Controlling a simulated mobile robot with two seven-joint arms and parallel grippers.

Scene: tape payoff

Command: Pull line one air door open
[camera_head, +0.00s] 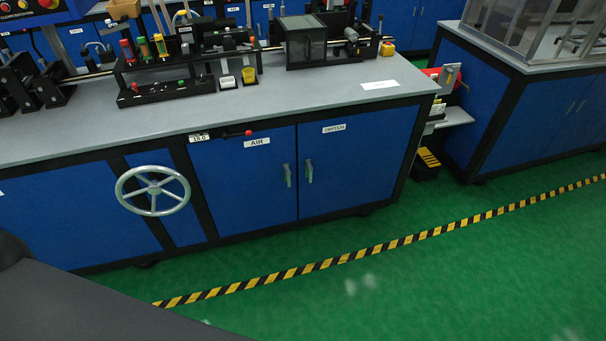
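The blue air door (243,187), labelled AIR, is in the front of the grey-topped workbench, left of the blue switch door (345,170) labelled SWITCH. Both doors look shut, flush with the bench front. The air door's small upright handle (287,175) is near its right edge, close to the switch door's handle (309,171). Neither of my grippers shows in the head view. A dark shape, which I cannot identify for sure, fills the lower left corner.
A grey handwheel (153,191) sticks out left of the air door. A small red-knobbed lever (249,133) is above the door. Green floor (400,290) with a yellow-black tape line (343,258) is clear before the bench. Another blue cabinet (500,120) stands at right.

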